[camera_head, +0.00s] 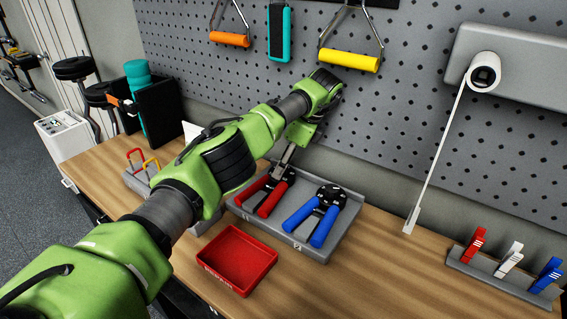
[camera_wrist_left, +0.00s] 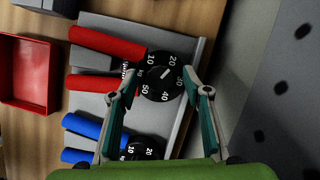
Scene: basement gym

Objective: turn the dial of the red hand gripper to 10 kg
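The red hand gripper (camera_head: 272,199) lies in a grey tray (camera_head: 336,243), its dial end partly hidden by my left gripper (camera_head: 287,158) in the head view. In the left wrist view, the red hand gripper's handles (camera_wrist_left: 107,42) point left and its black dial (camera_wrist_left: 163,88) carries white marks from 10 to 50. A short white pointer line on the dial slants up and right, seemingly between 20 and 30. My left gripper (camera_wrist_left: 164,73) is open, with one fingertip on each side of the dial. Contact cannot be told. My right gripper is not in view.
A blue hand gripper (camera_head: 316,216) with a similar dial lies beside the red one. A red bin (camera_head: 238,262) stands in front of the tray. Red, white and blue clips stand in a rack (camera_head: 500,279) at right. A pegboard (camera_head: 405,120) rises behind the bench.

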